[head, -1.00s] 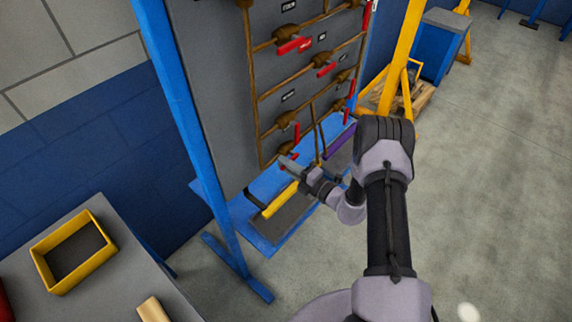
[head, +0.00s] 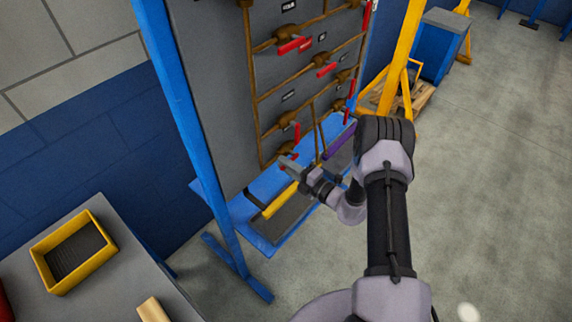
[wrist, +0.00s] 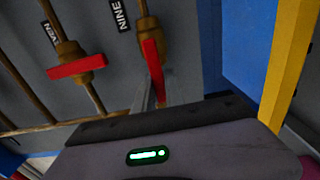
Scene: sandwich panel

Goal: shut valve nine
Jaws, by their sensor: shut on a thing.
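Valve nine has a brown body (head: 285,147) low on the grey panel in the head view. Its red handle shows in the wrist view (wrist: 152,62), beside the NINE label (wrist: 119,15). The handle lies roughly along its brown pipe. My gripper (head: 287,161) is shut on this red handle, with the fingers at its near end in the wrist view. The fingers and wrist hide part of the handle. Valve seven's red handle (wrist: 77,66) is just left of it in the wrist view, set across its pipe, apart from my gripper.
More red-handled valves (head: 292,46) sit higher on the panel. A blue shelf (head: 270,235) below holds a yellow bar (head: 281,200) and a purple bar (head: 340,143). A blue post (head: 190,130) stands left, a yellow post (head: 402,55) right. A yellow bin (head: 72,285) is on a bench.

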